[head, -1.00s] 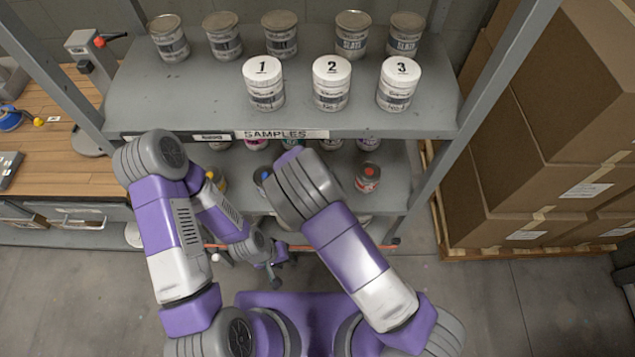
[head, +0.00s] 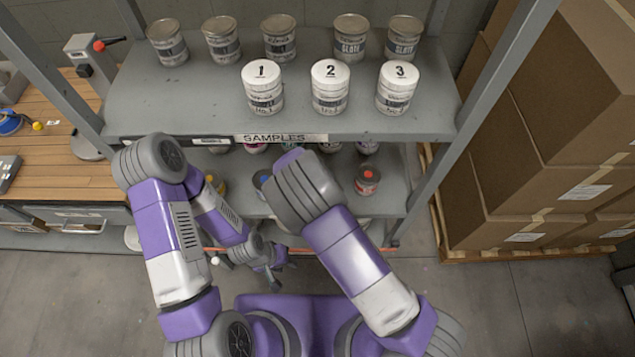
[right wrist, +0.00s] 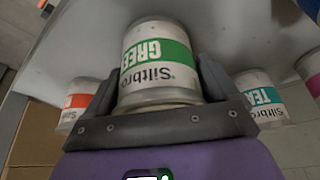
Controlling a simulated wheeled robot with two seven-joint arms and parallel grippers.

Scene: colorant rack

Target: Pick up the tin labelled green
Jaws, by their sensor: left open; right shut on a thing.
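The tin labelled green (right wrist: 158,62) shows in the right wrist view, with a white body and a green label band. My right gripper (right wrist: 158,88) is shut on it, with one dark finger on each side. I cannot tell whether the tin still touches the shelf. In the head view the right gripper is hidden behind my right arm, and I cannot make out the green tin. My left gripper (head: 279,269) is open and empty, low in front of the shelf unit.
An orange-labelled tin (right wrist: 77,104) and a teal-labelled tin (right wrist: 259,97) flank the held tin. A red-lidded tin (head: 367,180) stands on the lower shelf (head: 397,190). The upper shelf (head: 190,100) holds numbered white tubs (head: 330,88) and grey tins. Cardboard boxes (head: 545,150) stand at right.

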